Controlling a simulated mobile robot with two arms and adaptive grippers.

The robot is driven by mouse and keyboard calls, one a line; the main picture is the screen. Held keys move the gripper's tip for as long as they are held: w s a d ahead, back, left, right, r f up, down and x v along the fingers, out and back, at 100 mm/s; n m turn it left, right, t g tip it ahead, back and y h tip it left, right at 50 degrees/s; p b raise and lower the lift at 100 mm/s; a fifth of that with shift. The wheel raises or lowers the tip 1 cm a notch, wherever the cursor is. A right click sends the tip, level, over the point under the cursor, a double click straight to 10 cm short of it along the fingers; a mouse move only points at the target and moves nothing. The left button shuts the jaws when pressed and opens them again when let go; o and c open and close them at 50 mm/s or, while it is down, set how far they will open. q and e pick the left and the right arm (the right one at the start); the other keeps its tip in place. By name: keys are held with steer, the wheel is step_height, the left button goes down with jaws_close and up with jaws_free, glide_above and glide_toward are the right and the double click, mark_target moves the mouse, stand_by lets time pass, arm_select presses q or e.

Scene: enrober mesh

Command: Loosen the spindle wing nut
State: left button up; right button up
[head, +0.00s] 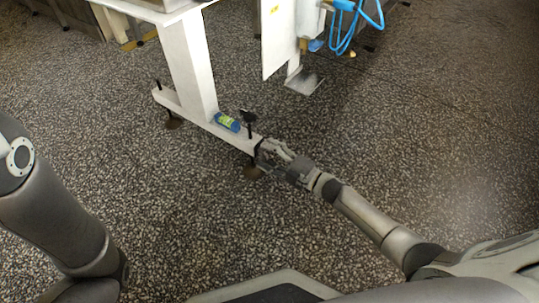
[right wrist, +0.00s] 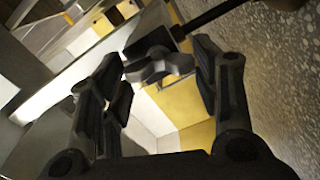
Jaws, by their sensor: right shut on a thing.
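The wing nut (right wrist: 160,66) is dark grey with rounded wings, in the middle of the right wrist view, in front of a dark block with a dark rod running to the upper right. My right gripper (right wrist: 158,56) has one finger on each side of it and is shut on it, though the exact contact is hard to see. In the head view my right gripper (head: 268,152) is low, at the near end of the white machine's foot beam (head: 185,110); the nut is hidden there. My left gripper is out of view.
A blue cylinder with a yellow-green label (head: 227,121) lies on the beam, next to a dark upright post with a black top (head: 248,118). Blue hose (head: 345,25) hangs from the machine at the top. The speckled floor (head: 430,130) is clear to the right.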

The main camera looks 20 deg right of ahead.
steer(key=shift+s+f+n+b, duration=0.15)
steer(key=shift+n+b, duration=0.2)
steer(key=shift+n, duration=1.55)
steer(key=o, duration=1)
steer(key=v, duration=1.2)
